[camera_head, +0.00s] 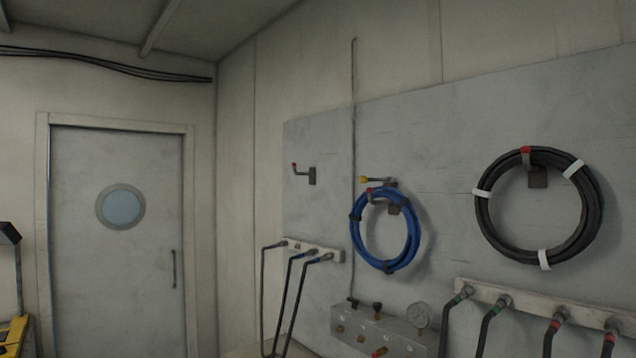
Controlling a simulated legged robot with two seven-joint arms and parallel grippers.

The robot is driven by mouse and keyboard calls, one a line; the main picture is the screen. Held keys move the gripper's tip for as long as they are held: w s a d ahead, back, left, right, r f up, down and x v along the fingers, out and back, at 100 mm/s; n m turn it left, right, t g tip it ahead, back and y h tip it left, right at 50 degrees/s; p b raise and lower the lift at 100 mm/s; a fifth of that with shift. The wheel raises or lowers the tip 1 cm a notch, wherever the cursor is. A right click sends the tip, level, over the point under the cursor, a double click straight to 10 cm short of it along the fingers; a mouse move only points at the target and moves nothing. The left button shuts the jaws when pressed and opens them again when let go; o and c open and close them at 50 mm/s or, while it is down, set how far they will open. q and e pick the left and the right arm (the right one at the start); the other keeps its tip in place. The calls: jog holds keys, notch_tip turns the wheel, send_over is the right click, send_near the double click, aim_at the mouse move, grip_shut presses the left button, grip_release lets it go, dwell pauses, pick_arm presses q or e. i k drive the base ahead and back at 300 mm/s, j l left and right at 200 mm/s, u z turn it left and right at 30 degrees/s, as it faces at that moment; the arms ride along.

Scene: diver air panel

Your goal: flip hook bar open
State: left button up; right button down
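A small bar with a yellow tip (374,181) sits just above the coiled blue hose (385,262) on the wall panel. It lies about level, tip to the left. Whether it touches the hook below is too small to tell. The blue hose hangs on a red-tipped hook with a dark bracket (394,209). Neither of my grippers is in view.
An empty red-tipped hook (312,176) is to the left. A black hose coil (484,222) hangs to the right. A valve block with a gauge (419,315) and hose manifolds (540,309) are below. A closed door (117,270) stands at left.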

aim_at(363, 179)
jog(key=i+u, duration=0.2)
jog(key=i, duration=0.4)
jog(key=i+l+u, duration=0.15)
jog(key=i, duration=0.45)
jog(key=i+l+u, duration=0.2)
jog(key=i, duration=0.4)
